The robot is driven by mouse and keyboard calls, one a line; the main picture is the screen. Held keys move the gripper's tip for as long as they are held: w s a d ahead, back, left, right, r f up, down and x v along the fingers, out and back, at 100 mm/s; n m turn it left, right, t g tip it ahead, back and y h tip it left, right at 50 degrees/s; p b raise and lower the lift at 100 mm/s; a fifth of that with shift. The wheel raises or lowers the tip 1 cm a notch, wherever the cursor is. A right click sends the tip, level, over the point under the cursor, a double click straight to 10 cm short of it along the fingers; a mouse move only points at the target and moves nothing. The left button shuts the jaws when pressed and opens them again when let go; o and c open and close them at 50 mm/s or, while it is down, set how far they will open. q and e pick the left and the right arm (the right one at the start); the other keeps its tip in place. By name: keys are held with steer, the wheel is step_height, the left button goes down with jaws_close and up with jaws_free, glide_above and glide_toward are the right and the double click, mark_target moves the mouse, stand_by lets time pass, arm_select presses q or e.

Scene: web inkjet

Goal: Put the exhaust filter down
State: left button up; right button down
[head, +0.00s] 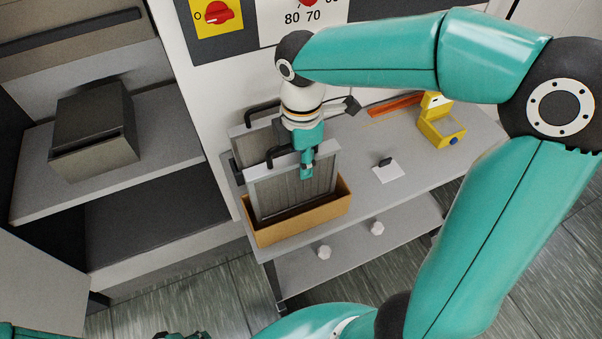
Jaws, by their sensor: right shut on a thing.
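The exhaust filter (275,197) is a flat panel with a pale frame, grey pleated face and black handle. It stands upright, its lower edge within a tan open box (262,239) on the grey cart top. My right gripper (307,172) reaches down from above and is shut on the filter at its upper edge; the exact grip on the handle is partly hidden. Whether the filter rests on the box floor is hidden. A second, similar framed panel (252,142) with a black handle stands behind it. Only a dark bit of my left gripper (182,336) shows at the bottom edge.
On the cart (440,172) stand a yellow device (441,127), a white card with a black piece (387,171) and an orange strip (396,104). White knobs lie on the lower shelf (345,262). An open cabinet with a grey box (95,130) is at left.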

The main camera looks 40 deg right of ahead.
steer(key=shift+f, duration=2.3)
steer(key=c, duration=0.8)
jaws_free()
steer(key=shift+f, duration=0.1)
steer(key=shift+c, duration=0.2)
step_height(320, 180, up, 12)
steer(key=shift+r, duration=0.15)
